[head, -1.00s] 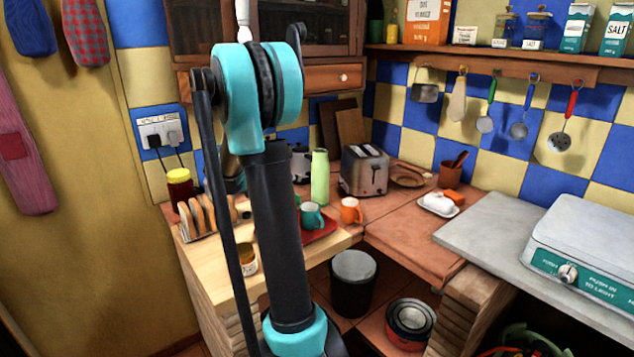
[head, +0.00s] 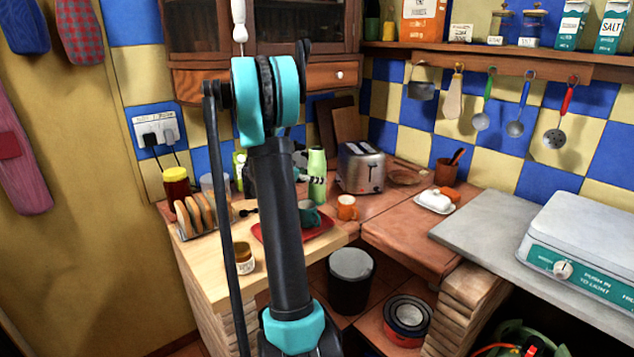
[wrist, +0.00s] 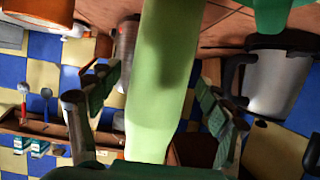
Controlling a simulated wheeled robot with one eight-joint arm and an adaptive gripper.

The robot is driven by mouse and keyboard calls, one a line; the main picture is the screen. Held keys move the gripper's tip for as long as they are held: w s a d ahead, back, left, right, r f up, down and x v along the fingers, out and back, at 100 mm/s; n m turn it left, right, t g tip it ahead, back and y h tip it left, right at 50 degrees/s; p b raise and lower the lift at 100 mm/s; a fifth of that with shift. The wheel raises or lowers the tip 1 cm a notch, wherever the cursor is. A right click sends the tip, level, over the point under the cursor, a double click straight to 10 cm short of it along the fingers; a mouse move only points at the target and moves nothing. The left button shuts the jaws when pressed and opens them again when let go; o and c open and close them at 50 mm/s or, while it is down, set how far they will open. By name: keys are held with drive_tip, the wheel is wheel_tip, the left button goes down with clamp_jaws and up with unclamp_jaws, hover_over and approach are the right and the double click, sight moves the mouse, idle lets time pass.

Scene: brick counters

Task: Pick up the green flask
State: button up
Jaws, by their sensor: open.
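The light green flask (head: 317,160) stands upright on the counter, left of the toaster, in the head view. In the wrist view the flask (wrist: 163,75) fills the middle, running from the top edge down between the two fingers. My gripper (wrist: 157,115) is open, with one finger on each side of the flask and gaps visible between them. In the head view part of my gripper (head: 316,183) shows against the flask's lower part; my arm hides the rest.
A teal mug (head: 307,214) on a red tray (head: 322,227) and an orange mug (head: 347,208) stand in front of the flask. The toaster (head: 361,168) is close on its right. A toast rack (head: 196,216) and a red jar with a yellow lid (head: 176,188) are at left.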

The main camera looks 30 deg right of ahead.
drive_tip(key=shift+x, duration=1.15)
drive_tip(key=shift+c, duration=0.3)
drive_tip(key=c, duration=1.6)
drive_tip(key=shift+r, duration=0.2)
